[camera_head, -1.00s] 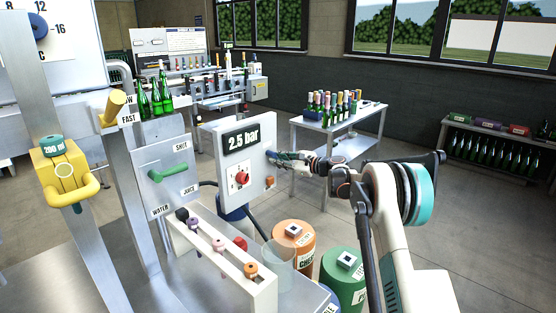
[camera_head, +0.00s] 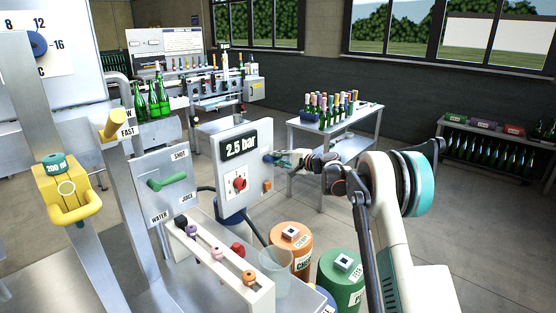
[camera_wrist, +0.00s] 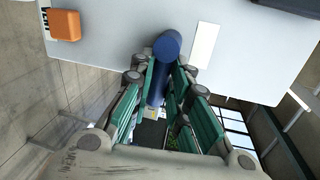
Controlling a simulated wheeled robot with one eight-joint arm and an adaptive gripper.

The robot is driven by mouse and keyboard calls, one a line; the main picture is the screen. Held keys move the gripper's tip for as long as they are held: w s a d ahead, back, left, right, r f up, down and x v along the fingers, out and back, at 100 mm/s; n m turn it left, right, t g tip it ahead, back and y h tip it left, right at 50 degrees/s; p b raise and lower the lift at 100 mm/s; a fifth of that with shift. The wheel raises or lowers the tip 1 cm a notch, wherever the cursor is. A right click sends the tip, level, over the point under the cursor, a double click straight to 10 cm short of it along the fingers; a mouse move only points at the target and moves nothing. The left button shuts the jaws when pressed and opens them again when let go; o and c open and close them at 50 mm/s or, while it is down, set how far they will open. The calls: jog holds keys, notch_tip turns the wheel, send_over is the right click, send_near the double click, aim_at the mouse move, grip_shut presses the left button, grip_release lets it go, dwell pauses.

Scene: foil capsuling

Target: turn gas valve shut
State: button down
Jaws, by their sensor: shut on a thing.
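A light panel (camera_head: 258,143) with a "2.5 bar" display (camera_head: 241,146) and a red knob (camera_head: 239,184) stands upright at mid-view. A dark blue, rounded lever (camera_wrist: 166,45) projects from the panel face in the wrist view; I take it to be the gas valve handle, but no readable label confirms this. My gripper (camera_wrist: 161,82) is shut on this lever, with its green-sided fingers on either side.
An orange block (camera_wrist: 65,25) sits on the panel beside the lever. Orange (camera_head: 291,252) and green (camera_head: 343,280) drums stand below my arm. A rack with coloured knobs (camera_head: 262,290) and a clear container (camera_head: 276,270) are in front. A bottle table (camera_head: 350,148) stands behind.

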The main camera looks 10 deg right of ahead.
jog(key=shift+a+r+n, duration=0.1)
jog(key=shift+n, duration=0.4)
jog(key=c, duration=1.5)
grip_release()
jog(key=shift+s+a, duration=0.1)
jog(key=shift+c, duration=0.2)
jog(key=v, duration=1.2)
jog(key=shift+r, duration=0.1)
